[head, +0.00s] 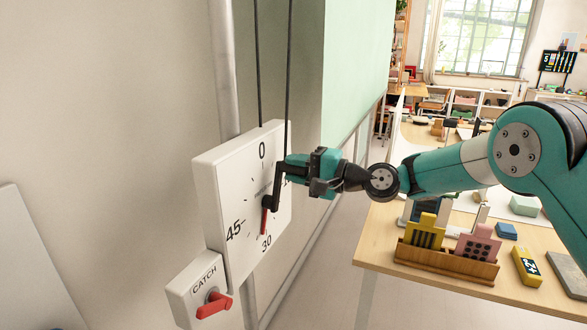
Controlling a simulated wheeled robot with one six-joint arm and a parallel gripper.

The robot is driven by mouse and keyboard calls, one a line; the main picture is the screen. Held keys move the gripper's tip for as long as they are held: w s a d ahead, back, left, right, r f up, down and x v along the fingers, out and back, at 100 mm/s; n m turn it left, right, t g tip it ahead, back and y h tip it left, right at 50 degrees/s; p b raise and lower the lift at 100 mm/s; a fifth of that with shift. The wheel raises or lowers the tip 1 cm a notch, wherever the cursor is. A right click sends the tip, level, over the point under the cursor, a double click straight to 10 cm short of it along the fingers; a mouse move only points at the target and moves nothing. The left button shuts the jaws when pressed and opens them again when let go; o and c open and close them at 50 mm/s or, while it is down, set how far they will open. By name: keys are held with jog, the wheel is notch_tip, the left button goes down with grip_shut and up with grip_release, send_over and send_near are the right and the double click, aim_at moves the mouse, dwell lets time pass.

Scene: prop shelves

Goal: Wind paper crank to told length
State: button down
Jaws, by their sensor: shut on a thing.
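A white dial box (222,188) is on the wall at the left of centre, marked 0, 30 and 45. A red pointer (264,222) on its face points down, close to the 30. A black crank (275,191) stands out from the dial's centre, its arm reaching up. My gripper (290,172) is shut on the crank's handle at the dial's right side; its jaws hide most of the handle. A white box labelled CATCH (190,298) sits below the dial, with a red lever (214,305) on its front.
Two dark cords (258,60) run up from the dial box. A wooden table (385,250) at the right holds a wooden rack (448,262) with yellow and pink blocks, and other loose blocks. A pale green panel (350,70) hangs behind the dial.

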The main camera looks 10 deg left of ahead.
jog(key=shift+w+d, duration=0.1)
jog(key=c, duration=0.9)
grip_release()
jog(key=b+v, duration=0.6)
jog(key=v, duration=1.1)
jog(key=shift+d+f, duration=0.1)
jog(key=shift+d, duration=0.1)
jog(key=s+a+n+g+h, duration=0.25)
jog(key=s+n+h, duration=0.35)
jog(key=s, duration=0.8)
jog(key=s+d+f+n+h, duration=0.1)
jog(key=s+d+f+h, duration=0.1)
jog(key=s, duration=0.4)
jog(key=s+d+f+n+g+h, duration=0.1)
jog(key=s+d+f+h, duration=0.1)
jog(key=s+d, duration=0.3)
jog(key=s+d+f+n+g+h, duration=0.1)
jog(key=s+d+f+n+h, duration=0.1)
jog(key=s, duration=0.4)
jog(key=shift+s+d+f+h, duration=0.15)
jog(key=shift+s+d+h, duration=0.25)
jog(key=shift+d+h, duration=0.25)
